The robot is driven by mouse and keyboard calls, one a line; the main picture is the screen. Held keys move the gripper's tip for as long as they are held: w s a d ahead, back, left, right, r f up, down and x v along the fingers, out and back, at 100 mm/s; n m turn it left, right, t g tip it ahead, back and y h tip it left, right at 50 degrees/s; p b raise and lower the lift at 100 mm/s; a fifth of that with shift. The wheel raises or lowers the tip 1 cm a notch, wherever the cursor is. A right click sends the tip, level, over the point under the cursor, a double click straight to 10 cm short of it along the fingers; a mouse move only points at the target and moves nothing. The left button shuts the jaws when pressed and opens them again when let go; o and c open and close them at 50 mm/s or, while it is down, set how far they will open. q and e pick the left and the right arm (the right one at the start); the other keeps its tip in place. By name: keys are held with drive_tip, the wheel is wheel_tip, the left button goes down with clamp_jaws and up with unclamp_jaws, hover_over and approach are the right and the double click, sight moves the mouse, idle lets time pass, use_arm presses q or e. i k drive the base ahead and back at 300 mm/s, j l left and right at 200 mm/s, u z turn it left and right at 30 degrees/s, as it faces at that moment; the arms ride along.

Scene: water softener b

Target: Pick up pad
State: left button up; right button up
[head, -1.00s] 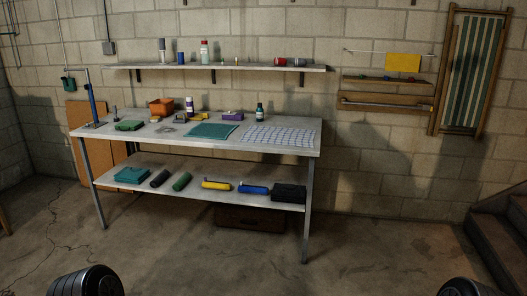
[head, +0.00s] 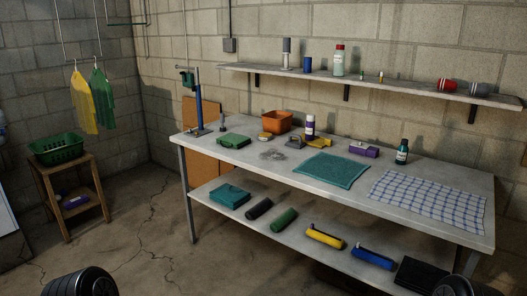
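The workbench (head: 270,172) carries a flat teal pad-like sheet (head: 331,170) lying near its middle, just left of a blue-and-white checked cloth (head: 428,197). A thicker green block (head: 233,139) lies toward the bench's left end, and a grey wiry tangle (head: 272,155) lies between it and the sheet. I cannot tell for sure which of these is the pad. Only dark rounded parts of my arms show at the bottom left and right corners. Neither gripper shows, and nothing of mine touches the bench.
An orange bin (head: 278,121), a purple box (head: 363,149) and a dark bottle (head: 402,152) stand on the bench. Its lower shelf (head: 300,228) holds rolls and a teal folded item. A wooden stool (head: 72,200) bears a green basket (head: 57,149). The floor before the bench is clear.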

sight(299, 144)
drive_tip(key=i+j+u, duration=0.15)
drive_tip(key=i+j, duration=0.15)
drive_tip(key=i, duration=0.35)
drive_tip(key=i+j+u, duration=0.15)
drive_tip(key=i, duration=0.5)
drive_tip(key=i+j+u, duration=0.15)
drive_tip(key=i, duration=0.5)
drive_tip(key=i+j+z, duration=0.1)
drive_tip(key=j, duration=0.25)
drive_tip(key=i+j+z, duration=0.1)
drive_tip(key=i+j, duration=0.2)
drive_tip(key=i+j+z, duration=0.1)
drive_tip(key=j, duration=0.3)
drive_tip(key=i+j+z, duration=0.1)
drive_tip(key=i+j, duration=0.15)
drive_tip(key=j, duration=0.15)
